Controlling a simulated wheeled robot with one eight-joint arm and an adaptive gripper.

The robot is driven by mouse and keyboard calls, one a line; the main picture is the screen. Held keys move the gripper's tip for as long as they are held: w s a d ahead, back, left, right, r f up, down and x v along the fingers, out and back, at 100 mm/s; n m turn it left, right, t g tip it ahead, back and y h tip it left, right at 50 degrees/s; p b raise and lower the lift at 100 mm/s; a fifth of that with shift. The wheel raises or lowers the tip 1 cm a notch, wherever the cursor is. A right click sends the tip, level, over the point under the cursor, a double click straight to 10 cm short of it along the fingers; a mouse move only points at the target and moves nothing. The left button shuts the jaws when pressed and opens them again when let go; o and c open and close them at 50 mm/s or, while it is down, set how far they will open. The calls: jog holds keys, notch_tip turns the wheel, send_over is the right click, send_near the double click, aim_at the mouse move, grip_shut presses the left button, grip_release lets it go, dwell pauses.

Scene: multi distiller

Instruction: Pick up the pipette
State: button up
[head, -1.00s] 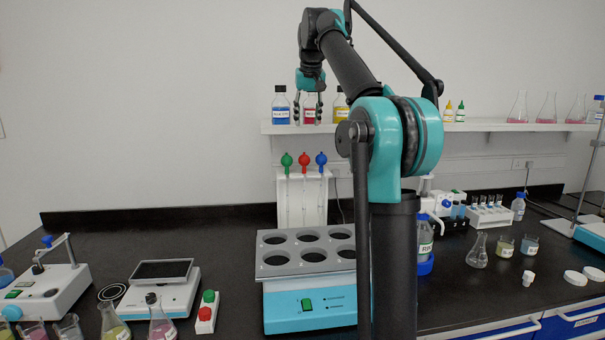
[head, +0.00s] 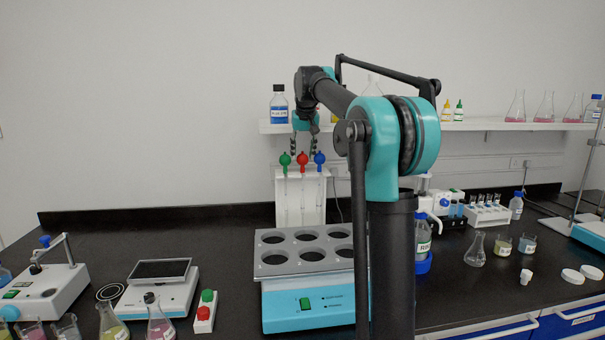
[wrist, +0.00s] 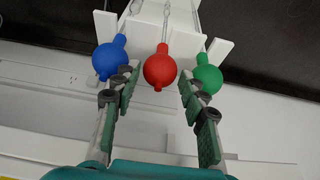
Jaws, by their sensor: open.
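Three pipettes with coloured bulbs hang in a white rack (head: 313,206) on the bench: green (head: 285,160), red (head: 302,159) and blue (head: 320,158). My gripper (head: 303,150) is open and points down just above the bulbs. In the wrist view, the red bulb (wrist: 160,69) shows between my gripper's fingertips (wrist: 158,82), apart from both. The blue bulb (wrist: 109,57) is beside the left finger and the green bulb (wrist: 208,74) beside the right finger. Whether the fingers touch these outer bulbs I cannot tell. Nothing is held.
A wall shelf (head: 445,126) with bottles and flasks runs behind my arm. A grey plate with round holes (head: 304,250) sits in front of the rack.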

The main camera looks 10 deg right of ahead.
jog(key=shift+w+f, duration=0.15)
jog(key=shift+f, duration=0.25)
jog(key=c, duration=0.4)
jog(key=shift+o, duration=0.2)
